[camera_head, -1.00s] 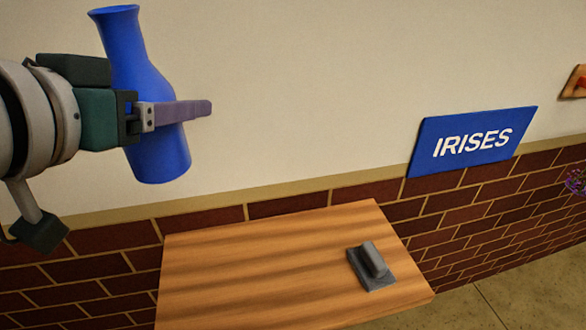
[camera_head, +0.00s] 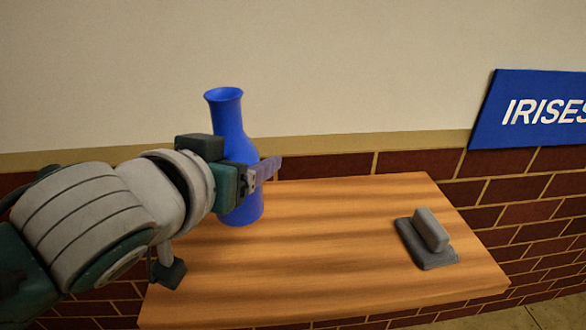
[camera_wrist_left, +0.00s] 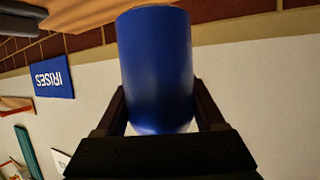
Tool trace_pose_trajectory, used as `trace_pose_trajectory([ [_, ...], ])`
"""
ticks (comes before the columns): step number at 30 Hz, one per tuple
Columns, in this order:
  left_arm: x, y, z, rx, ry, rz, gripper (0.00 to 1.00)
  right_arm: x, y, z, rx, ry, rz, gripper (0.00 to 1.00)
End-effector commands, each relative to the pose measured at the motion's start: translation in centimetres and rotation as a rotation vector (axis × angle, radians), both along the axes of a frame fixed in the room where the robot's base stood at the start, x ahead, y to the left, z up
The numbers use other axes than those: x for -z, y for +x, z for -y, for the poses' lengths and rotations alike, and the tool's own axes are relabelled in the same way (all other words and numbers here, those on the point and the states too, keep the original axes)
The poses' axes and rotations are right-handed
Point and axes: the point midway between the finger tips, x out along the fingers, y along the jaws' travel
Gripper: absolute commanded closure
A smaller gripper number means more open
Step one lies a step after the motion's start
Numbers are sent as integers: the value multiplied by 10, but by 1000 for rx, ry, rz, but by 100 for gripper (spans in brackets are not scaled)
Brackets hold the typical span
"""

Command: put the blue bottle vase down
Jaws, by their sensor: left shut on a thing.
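The blue bottle vase (camera_head: 228,118) is upright at the back left of the wooden table in the head view. My left gripper (camera_head: 262,172) is shut on its body, with a finger across the front. In the left wrist view the blue vase (camera_wrist_left: 157,70) fills the space between the two fingers of my left gripper (camera_wrist_left: 160,105). The base of the vase appears over the tabletop (camera_head: 330,250); I cannot tell whether it touches. My right gripper is not in view.
A grey block on a flat base (camera_head: 430,238) stands on the right part of the table. The table's middle is clear. Behind are a brick wall base and a blue IRISES sign (camera_head: 535,110), which also shows in the left wrist view (camera_wrist_left: 52,77).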

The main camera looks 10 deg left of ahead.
Motion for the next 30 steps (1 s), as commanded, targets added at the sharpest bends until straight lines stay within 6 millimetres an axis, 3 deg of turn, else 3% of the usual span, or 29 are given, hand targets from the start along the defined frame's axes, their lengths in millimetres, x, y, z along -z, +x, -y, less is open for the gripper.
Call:
trace_pose_trajectory([
  [1, 18, 0, 1, 2, -1, -1, 100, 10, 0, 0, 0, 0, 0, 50],
  [3, 33, 0, 1, 1, -1, 0, 100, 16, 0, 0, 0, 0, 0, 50],
  [11, 58, 0, 1, 0, -2, 2, 100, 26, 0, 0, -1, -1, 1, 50],
  [16, 87, 0, 1, 1, -1, 1, 100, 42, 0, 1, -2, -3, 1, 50],
  [29, 95, 0, 1, 1, -3, 3, 100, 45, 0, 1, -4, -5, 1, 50],
  [30, 95, 0, 0, 0, -2, 0, 26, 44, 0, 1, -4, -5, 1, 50],
])
